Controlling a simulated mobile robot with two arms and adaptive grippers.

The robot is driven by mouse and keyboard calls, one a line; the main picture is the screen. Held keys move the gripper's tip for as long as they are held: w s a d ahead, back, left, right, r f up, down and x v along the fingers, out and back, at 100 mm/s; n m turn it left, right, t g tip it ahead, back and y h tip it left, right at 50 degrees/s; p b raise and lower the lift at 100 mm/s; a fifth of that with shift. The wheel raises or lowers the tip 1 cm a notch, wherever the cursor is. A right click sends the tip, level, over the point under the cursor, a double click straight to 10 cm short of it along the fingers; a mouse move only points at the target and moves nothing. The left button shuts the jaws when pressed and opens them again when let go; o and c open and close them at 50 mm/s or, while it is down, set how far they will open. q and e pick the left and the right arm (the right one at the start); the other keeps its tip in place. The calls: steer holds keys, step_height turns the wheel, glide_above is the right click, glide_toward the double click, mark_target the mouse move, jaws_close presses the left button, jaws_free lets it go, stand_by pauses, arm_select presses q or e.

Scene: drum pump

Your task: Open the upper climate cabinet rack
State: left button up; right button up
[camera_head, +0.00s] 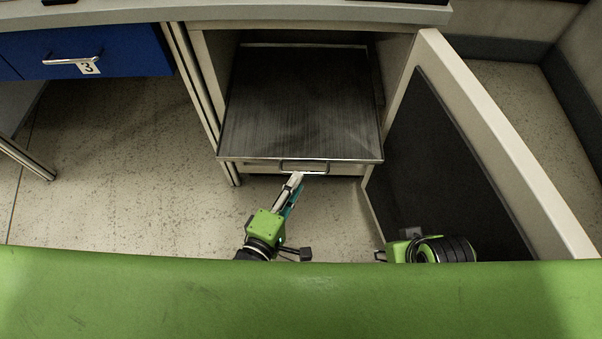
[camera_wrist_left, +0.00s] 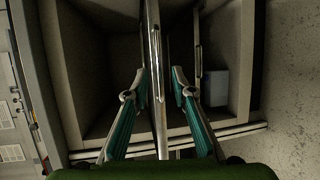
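The upper rack (camera_head: 300,100) is a dark metal shelf with a light front edge inside the climate cabinet (camera_head: 209,75). Its thin handle (camera_head: 304,167) is at the front. My left gripper (camera_head: 296,180) is at this handle, with its teal fingers pointing at it. In the left wrist view the fingers (camera_wrist_left: 159,78) stand apart on either side of the rack's metal front (camera_wrist_left: 156,40), with gaps visible. The cabinet door (camera_head: 500,140) stands open to the right. My right gripper (camera_head: 381,255) is low beside the door, and its fingers are mostly hidden.
A blue drawer (camera_head: 120,50) with a handle and a label "3" is at the upper left. A light worktop (camera_head: 300,12) runs above the cabinet. A grey block (camera_wrist_left: 214,88) shows inside the cabinet in the wrist view. Bare floor (camera_head: 120,150) lies left of the cabinet.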

arm_select(q)
steer(key=v, duration=0.7)
stand_by(0.4)
